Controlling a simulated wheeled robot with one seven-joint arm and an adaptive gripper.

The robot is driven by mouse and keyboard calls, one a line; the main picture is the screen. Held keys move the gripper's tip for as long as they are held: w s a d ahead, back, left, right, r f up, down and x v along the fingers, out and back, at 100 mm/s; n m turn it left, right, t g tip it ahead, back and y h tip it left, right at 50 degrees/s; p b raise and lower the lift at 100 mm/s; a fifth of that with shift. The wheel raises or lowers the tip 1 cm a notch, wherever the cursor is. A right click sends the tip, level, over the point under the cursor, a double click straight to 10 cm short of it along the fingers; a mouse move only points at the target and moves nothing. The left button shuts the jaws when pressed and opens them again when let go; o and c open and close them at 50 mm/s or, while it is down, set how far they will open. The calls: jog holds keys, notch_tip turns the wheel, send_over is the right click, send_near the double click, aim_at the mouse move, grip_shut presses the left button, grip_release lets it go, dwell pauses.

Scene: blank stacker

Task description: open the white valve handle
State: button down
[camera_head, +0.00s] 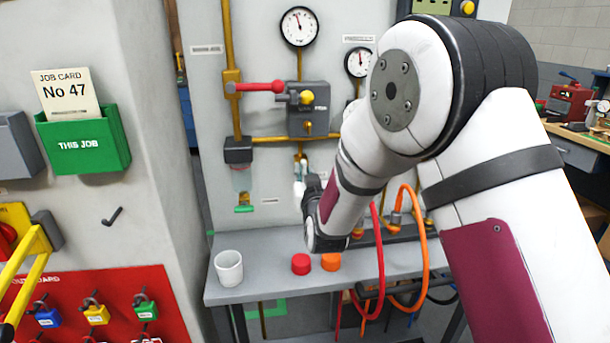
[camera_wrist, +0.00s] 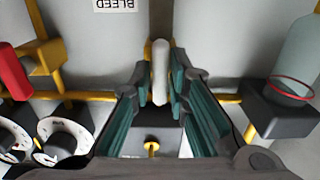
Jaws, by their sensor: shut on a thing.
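The white valve handle (camera_wrist: 160,75) stands lengthwise between the two green-padded fingers of my gripper (camera_wrist: 161,88) in the wrist view. The fingers are shut on it. In the head view my gripper (camera_head: 310,188) is at the panel, below the yellow pipe. A small white part of the handle (camera_head: 299,191) shows beside it there, and my arm hides much of that area.
A red lever (camera_head: 262,87) and a grey box with a yellow knob (camera_head: 307,97) sit above. A clear bowl (camera_head: 241,180) hangs to the left. The shelf (camera_head: 265,275) below bears a white cup (camera_head: 229,268), red and orange caps, and hoses.

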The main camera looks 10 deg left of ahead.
jog(key=c, duration=1.6)
grip_release()
jog(key=shift+c, duration=0.2)
jog(key=shift+s, duration=0.1)
jog(key=v, duration=1.1)
jog(key=shift+s, duration=0.4)
jog(key=shift+d, duration=0.1)
